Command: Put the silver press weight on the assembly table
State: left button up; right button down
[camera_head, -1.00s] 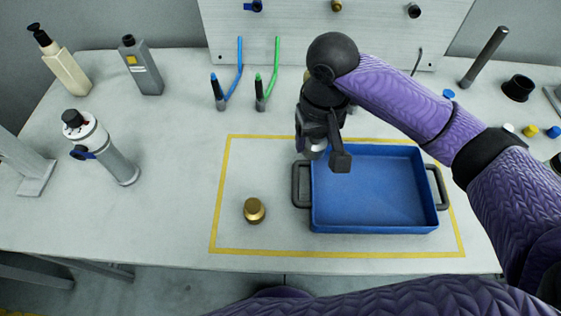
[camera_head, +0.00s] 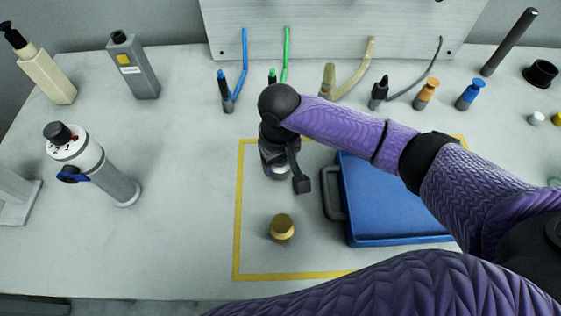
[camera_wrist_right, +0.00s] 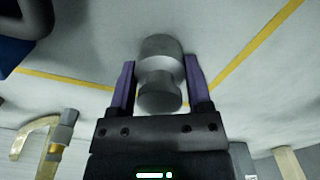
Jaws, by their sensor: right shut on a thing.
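The silver press weight (camera_wrist_right: 160,62) is a waisted metal piece between the two purple fingers of my right gripper (camera_wrist_right: 160,85), which is shut on it. In the head view my right gripper (camera_head: 284,180) points down over the assembly table (camera_head: 185,235), inside the yellow outline and left of the blue tray (camera_head: 395,205). Only a small pale bit of the weight (camera_head: 279,169) shows there. I cannot tell whether the weight touches the table. A brass weight (camera_head: 282,227) stands on the table just in front of the gripper. My left gripper is not in view.
The tray's dark handle (camera_head: 334,194) is close to the right of my gripper. A white-grey cylindrical device (camera_head: 95,165) and two bottles stand at the left. Pens and coloured tubes line the back board (camera_head: 340,35).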

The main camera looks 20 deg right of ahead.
jog(key=shift+f, duration=0.1)
grip_release()
jog(key=shift+f, duration=0.1)
notch_tip(320, 180, up, 12)
jog(key=p, duration=0.5)
jog(key=shift+f+p, duration=0.25)
jog(key=shift+p, duration=0.15)
jog(key=shift+r, duration=0.45)
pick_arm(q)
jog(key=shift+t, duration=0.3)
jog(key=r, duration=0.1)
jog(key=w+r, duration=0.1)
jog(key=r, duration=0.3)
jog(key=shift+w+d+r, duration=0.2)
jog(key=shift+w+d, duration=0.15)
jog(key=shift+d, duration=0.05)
